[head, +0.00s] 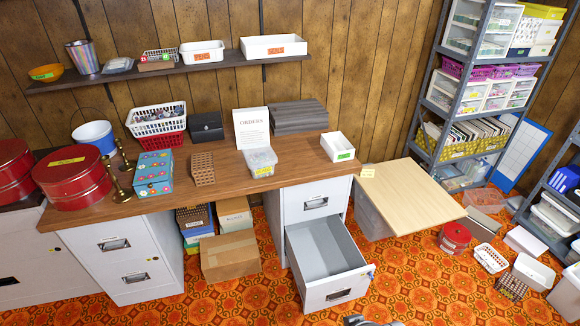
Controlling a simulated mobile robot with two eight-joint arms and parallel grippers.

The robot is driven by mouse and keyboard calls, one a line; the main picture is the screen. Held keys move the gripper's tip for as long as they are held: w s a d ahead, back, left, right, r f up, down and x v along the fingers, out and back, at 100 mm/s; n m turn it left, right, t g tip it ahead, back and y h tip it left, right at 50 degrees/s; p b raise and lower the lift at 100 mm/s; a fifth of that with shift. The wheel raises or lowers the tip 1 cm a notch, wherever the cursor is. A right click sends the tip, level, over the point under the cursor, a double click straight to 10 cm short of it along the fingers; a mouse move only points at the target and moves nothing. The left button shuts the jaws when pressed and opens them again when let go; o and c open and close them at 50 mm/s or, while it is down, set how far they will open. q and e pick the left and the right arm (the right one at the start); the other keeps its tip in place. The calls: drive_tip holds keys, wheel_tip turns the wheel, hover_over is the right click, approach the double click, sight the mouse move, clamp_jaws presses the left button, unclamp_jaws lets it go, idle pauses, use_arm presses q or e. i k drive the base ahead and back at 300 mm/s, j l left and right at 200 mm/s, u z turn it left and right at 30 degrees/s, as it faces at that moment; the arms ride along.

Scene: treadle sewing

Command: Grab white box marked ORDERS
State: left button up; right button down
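A white upright card or box front (252,128) with a heading that reads ORDERS stands at the back of the wooden desk, with smaller lines of print below. A small open white box (338,147) with a green label sits at the desk's right end; its label is too small to read. No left gripper shows. A small dark and grey part (358,321) at the bottom edge may be the tip of my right gripper. It is cut off, far from the desk top, and its opening cannot be judged.
A clear tub (261,161) stands right before the ORDERS card, and dark stacked trays (298,117) stand beside it. An open cabinet drawer (326,252) juts out below the desk's right end. A pale board (412,195) lies to the right. White bins (274,46) stand on the wall shelf.

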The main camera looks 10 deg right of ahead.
sight(251, 125)
drive_tip(key=i+l+u, duration=0.15)
drive_tip(key=i, duration=0.3)
drive_tip(key=i+l+u, duration=0.15)
drive_tip(key=i, duration=0.3)
drive_tip(key=i+l+u, duration=0.15)
drive_tip(key=i, duration=0.3)
drive_tip(key=i+l+u, duration=0.15)
drive_tip(key=i+l, duration=0.2)
drive_tip(key=i+j, duration=0.4)
drive_tip(key=i, duration=0.15)
